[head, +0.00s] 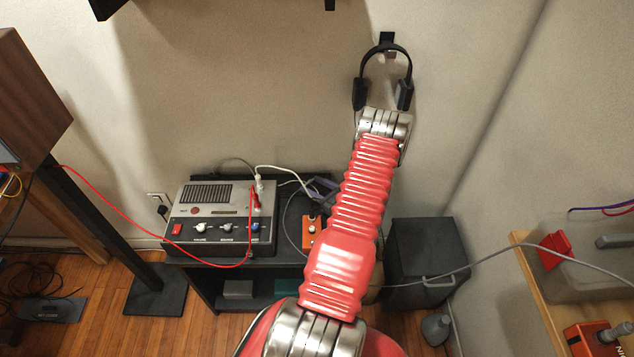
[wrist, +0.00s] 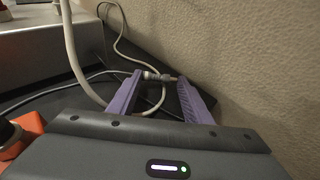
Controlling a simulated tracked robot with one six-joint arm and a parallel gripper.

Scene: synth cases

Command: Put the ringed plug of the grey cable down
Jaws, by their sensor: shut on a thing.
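A thicker white cable (wrist: 75,55) curves down and passes close under the plug. In the head view the gripper (head: 322,188) is small beside my red arm, and the plug cannot be made out.
A grey device (head: 212,210) with knobs stands on the black shelf (head: 285,255), its white and red plugs upright. An orange box (head: 311,232) sits beside my arm. The wall (wrist: 260,70) is close on the right in the wrist view. A grey cable (head: 520,248) runs off right.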

